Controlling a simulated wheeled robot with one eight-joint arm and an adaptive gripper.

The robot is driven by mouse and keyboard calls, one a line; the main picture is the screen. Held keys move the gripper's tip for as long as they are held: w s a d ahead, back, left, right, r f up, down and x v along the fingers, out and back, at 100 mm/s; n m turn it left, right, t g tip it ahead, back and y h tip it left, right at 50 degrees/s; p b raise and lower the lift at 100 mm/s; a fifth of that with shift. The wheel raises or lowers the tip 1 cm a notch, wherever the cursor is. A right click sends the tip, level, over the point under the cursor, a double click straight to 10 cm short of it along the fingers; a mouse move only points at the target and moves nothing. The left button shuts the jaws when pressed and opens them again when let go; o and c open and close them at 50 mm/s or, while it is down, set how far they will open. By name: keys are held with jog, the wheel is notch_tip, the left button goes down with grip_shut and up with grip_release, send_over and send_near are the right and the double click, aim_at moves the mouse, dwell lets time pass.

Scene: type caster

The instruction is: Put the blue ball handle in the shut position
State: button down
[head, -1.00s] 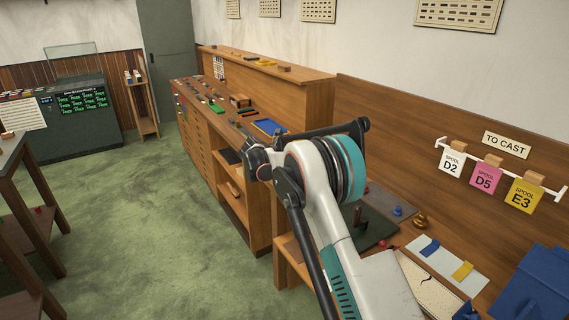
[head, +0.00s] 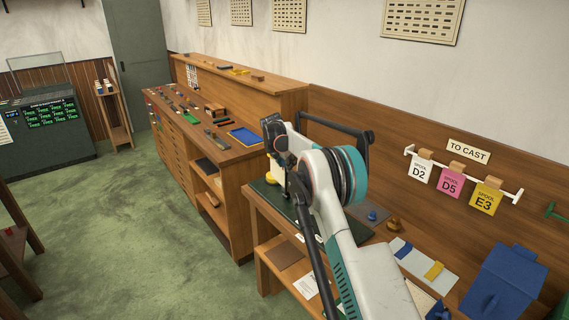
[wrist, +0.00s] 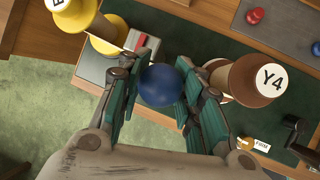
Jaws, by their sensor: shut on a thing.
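The blue ball handle (wrist: 160,85) shows as a round dark blue ball in the middle of the wrist view. My gripper (wrist: 164,80) has its teal-padded fingers on either side of the ball and is shut on it. The ball hides whatever stem or lever lies under it, so I cannot tell the handle's position. In the head view my arm hides the fingers and the ball.
A brown spool marked Y4 (wrist: 258,80) stands close right of my fingers; a yellow spool (wrist: 105,35) stands at upper left. Red (wrist: 255,16) and blue (wrist: 316,48) pieces lie on a grey mat. The green floor (head: 150,215) left of the bench is open.

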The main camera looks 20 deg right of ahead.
jog(key=shift+d+r, duration=0.1)
jog(key=c, duration=1.1)
grip_release()
jog(key=v, duration=1.1)
jog(key=shift+r, duration=0.4)
jog(key=shift+s, duration=0.15)
